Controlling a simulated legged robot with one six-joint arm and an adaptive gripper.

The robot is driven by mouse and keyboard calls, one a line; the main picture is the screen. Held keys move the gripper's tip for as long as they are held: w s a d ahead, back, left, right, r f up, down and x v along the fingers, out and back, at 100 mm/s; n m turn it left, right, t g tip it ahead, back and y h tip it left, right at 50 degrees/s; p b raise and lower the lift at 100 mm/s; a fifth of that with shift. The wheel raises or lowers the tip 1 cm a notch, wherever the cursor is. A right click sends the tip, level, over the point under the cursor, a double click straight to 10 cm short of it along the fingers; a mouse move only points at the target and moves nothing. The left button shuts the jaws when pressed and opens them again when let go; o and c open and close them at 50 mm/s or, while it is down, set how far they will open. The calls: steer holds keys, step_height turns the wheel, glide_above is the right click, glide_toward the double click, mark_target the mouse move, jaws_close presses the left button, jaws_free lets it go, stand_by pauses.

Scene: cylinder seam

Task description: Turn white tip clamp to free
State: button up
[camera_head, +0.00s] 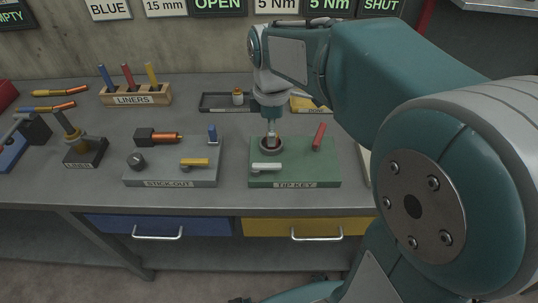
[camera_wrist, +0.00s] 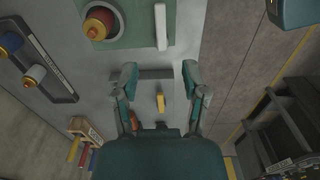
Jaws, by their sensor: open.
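The white tip clamp is a short white lever (camera_head: 267,167) on the green TIP KEY plate (camera_head: 315,175). It lies left to right along the plate's front, before a round socket (camera_head: 271,146) with a copper-coloured piece in it. In the wrist view the lever (camera_wrist: 161,27) shows at the top, beyond my fingertips, with the socket (camera_wrist: 98,22) to its left. My gripper (camera_wrist: 161,75) is open, its fingers apart with nothing held. In the head view my gripper (camera_head: 269,112) hangs above the socket area; its fingertips are hard to make out there.
A red handle (camera_head: 319,136) stands on the same plate. The grey STICKOUT plate (camera_head: 150,178) with a yellow lever (camera_head: 194,162) lies to the left. A dark tray (camera_head: 212,103) sits behind, and a wooden liner rack (camera_head: 135,98) stands at back left. The bench's front strip is clear.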

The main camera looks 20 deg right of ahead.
mark_target(271, 164)
step_height(271, 164, down, 11)
steer(key=shift+r, duration=0.1)
jaws_close()
stand_by(0.4)
